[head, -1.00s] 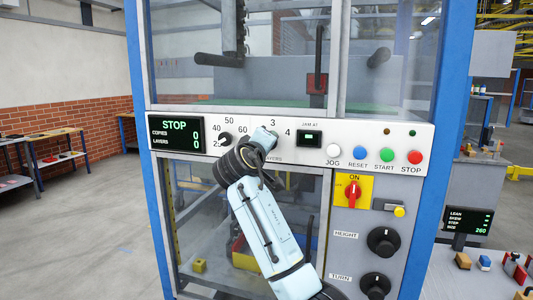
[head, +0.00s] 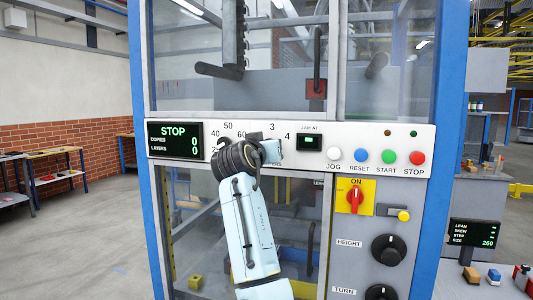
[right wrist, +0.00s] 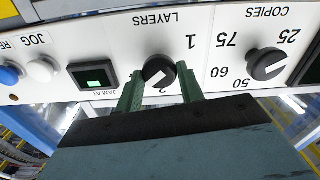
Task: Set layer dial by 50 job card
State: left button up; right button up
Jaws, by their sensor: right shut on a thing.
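The black layers dial (right wrist: 160,71) sits on the white control panel, upside down in the right wrist view. My right gripper (right wrist: 159,91) is shut on it, one green finger on each side. The dial's white mark slants to the lower left in that view; the number it points at is hidden. In the head view my right gripper (head: 272,151) covers the dial, below the printed 3 and left of the 4. The display (head: 175,140) reads STOP, copies 0, layers 0. No job card is in view. My left gripper is not in view.
The copies dial (right wrist: 266,64) is close beside the layers dial. Jog (head: 334,154), reset (head: 361,156), green start (head: 389,157) and red stop (head: 417,158) buttons lie to the right. A red switch (head: 355,196) is below them. A small screen (head: 473,233) shows size 260.

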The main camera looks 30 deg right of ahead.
jog(key=shift+f+m, duration=0.2)
jog(key=shift+m, duration=0.4)
jog(key=shift+r+b, duration=0.1)
jog(key=shift+b, duration=0.2)
jog(key=o, duration=1)
jog(key=shift+r, duration=0.1)
jog(key=b+v, duration=0.1)
jog(key=v, duration=1.2)
jog(key=shift+s+a+b, duration=0.15)
jog(key=shift+b, duration=0.25)
